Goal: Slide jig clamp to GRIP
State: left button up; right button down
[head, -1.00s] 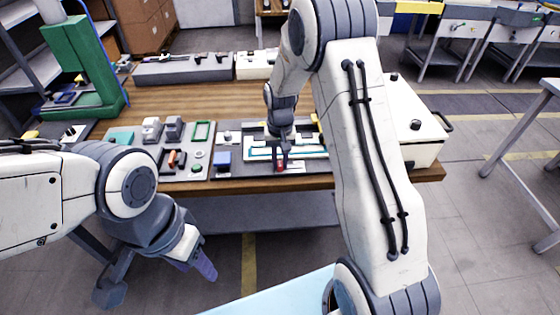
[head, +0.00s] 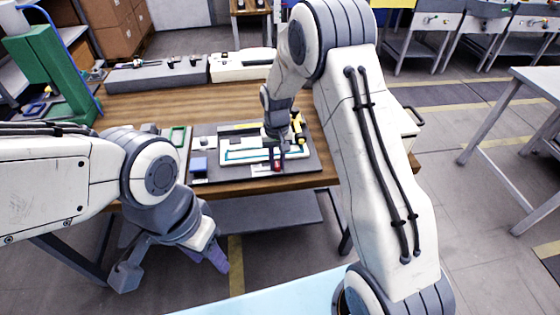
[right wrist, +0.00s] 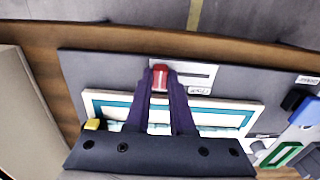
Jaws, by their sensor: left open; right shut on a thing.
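The jig clamp shows as a small red slider (head: 277,167) at the front of the white-framed jig (head: 232,157) on the dark mat. My right gripper (right wrist: 160,92) is shut on it, with a purple finger on either side in the right wrist view. The slider is at the left end of a white slotted plate (right wrist: 197,76) there, which is its right end in the head view. A small label below the slot is too small to read. My left gripper (head: 212,256) is open and empty, low in front of the bench. My right gripper hides part of the jig.
A blue block (head: 199,165) and a green frame (right wrist: 283,154) lie beside the jig. Yellow pieces (head: 298,128) stand at its right rear corner. A green press (head: 58,75) stands at the far left.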

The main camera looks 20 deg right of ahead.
aim_at(278, 164)
jog(key=c, duration=0.8)
grip_release()
jog(key=shift+d, duration=0.3)
jog(key=shift+o, duration=0.2)
jog(key=shift+a, duration=0.1)
jog(key=shift+r, duration=0.15)
jog(key=shift+r, duration=0.35)
notch_tip(278, 164, up, 10)
jog(key=shift+f+b, duration=0.25)
jog(key=shift+b, duration=0.1)
